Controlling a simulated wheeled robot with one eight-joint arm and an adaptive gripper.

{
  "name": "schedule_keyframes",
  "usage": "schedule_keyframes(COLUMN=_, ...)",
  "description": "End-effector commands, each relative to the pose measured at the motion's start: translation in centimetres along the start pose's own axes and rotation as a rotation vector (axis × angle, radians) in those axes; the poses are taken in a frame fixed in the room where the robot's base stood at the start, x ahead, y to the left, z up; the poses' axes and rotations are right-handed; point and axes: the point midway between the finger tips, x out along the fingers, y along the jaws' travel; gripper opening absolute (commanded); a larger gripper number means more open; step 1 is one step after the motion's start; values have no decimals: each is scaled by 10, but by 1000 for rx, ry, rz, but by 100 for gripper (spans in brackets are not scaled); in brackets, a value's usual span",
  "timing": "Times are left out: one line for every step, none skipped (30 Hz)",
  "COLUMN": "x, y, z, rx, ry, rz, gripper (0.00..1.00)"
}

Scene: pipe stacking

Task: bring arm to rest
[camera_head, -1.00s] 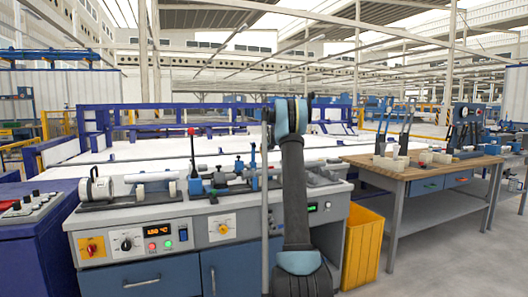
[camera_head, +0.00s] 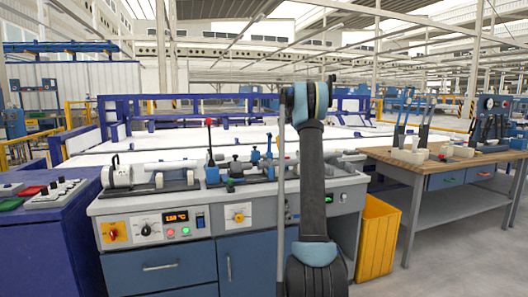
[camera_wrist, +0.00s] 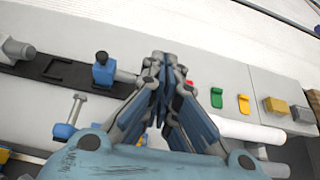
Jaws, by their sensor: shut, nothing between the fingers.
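My gripper (camera_wrist: 163,62) is in the wrist view, its fingers drawn together with nothing between them. It hangs over the machine bench, apart from the parts below as far as I can tell. In the head view my dark arm with blue joints stands upright in front of the bench, folded, and the gripper itself is hidden there. The welding bench (camera_head: 255,219) has a grey top with clamps and a white pipe (camera_head: 172,165) along it. The white pipe also shows in the wrist view (camera_wrist: 245,130), partly behind my gripper.
A yellow bin (camera_head: 376,238) stands right of the bench. A wooden-topped table (camera_head: 400,158) with tools and pipe fittings is farther right. A blue cabinet (camera_head: 60,245) with a control box (camera_head: 62,192) is at the left. Open floor lies at the lower right.

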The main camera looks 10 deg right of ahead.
Motion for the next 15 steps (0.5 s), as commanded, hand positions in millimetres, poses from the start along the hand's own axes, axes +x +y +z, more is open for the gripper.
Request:
schedule_keyframes(x=-8, y=7, z=-1, rx=-31, ry=8, rz=6, gripper=0)
schedule_keyframes(x=-14, y=11, z=-2, rx=-56, ry=14, rz=10, gripper=0)
schedule_keyframes(x=-22, y=18, z=-5, rx=-97, ry=26, rz=17, gripper=0)
schedule_keyframes(x=-30, y=24, z=-8, rx=-133, ry=35, rz=23, gripper=0)
schedule_keyframes(x=-37, y=30, z=-10, rx=-170, ry=44, rz=30, gripper=0)
schedule_keyframes(x=-48, y=38, z=-14, rx=-222, ry=57, rz=40, gripper=0)
schedule_keyframes(x=-57, y=44, z=-18, rx=-263, ry=68, rz=47, gripper=0)
schedule_keyframes(x=-65, y=50, z=-22, rx=-303, ry=77, rz=55, gripper=0)
schedule_keyframes(x=-76, y=58, z=-27, rx=-356, ry=90, rz=66, gripper=0)
schedule_keyframes(x=-84, y=64, z=-32, rx=-397, ry=99, rz=74, gripper=0)
schedule_keyframes(x=-93, y=70, z=-36, rx=-437, ry=108, rz=83, gripper=0)
schedule_keyframes(x=-104, y=78, z=-42, rx=-489, ry=120, rz=96, gripper=0)
schedule_keyframes(x=-113, y=84, z=-47, rx=-529, ry=129, rz=105, gripper=0)
schedule_keyframes(x=-121, y=89, z=-52, rx=-569, ry=137, rz=115, gripper=0)
schedule_keyframes(x=-133, y=97, z=-59, rx=-620, ry=148, rz=129, gripper=0)
